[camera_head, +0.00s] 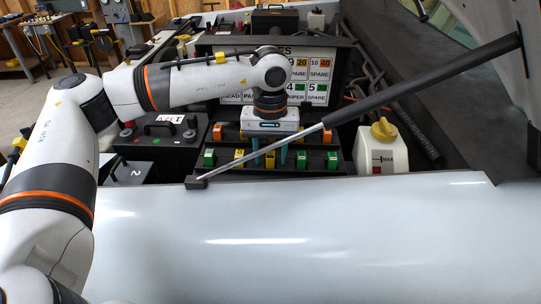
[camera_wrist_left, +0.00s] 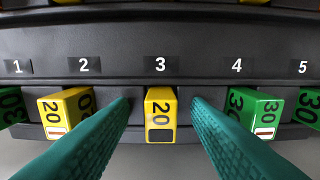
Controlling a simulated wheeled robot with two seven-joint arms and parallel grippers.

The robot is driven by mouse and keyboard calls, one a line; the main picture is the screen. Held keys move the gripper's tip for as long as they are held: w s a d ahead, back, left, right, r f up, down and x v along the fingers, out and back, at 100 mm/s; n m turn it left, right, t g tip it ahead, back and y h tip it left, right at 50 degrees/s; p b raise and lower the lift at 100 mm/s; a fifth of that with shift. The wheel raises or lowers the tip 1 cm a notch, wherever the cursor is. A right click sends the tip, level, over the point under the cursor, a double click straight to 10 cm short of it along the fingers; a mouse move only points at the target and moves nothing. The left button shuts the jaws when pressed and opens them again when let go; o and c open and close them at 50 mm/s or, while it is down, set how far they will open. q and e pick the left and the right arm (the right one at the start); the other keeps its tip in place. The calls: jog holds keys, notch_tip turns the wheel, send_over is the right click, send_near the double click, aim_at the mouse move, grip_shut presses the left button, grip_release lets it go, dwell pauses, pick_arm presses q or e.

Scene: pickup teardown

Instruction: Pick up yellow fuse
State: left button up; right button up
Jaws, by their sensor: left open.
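A yellow fuse (camera_wrist_left: 160,116) marked 20 sits in the slot labelled 3 of the black fuse box, in the middle of the left wrist view. It also shows in the head view (camera_head: 270,162). A second yellow fuse (camera_wrist_left: 68,113) marked 20 sits in slot 2; it also shows in the head view (camera_head: 239,157). My left gripper (camera_wrist_left: 161,106) is open, with one teal finger on each side of the slot 3 fuse and a gap on both sides. In the head view my left gripper (camera_head: 270,153) points down at the fuse row. My right gripper is not in view.
Green fuses (camera_wrist_left: 255,112) marked 30 stand in the neighbouring slots. A grey prop rod (camera_head: 265,152) slants across the front of the left gripper. A black battery (camera_head: 160,135) is at the left and a white reservoir with yellow cap (camera_head: 381,150) at the right.

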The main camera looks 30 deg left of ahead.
aim_at(271, 154)
pick_arm(q)
grip_shut()
notch_tip(271, 154, up, 8)
jog(key=b, duration=0.3)
jog(key=shift+f, duration=0.15)
notch_tip(271, 154, up, 5)
jog(key=shift+r+p, duration=0.2)
jog(key=shift+p, duration=0.8)
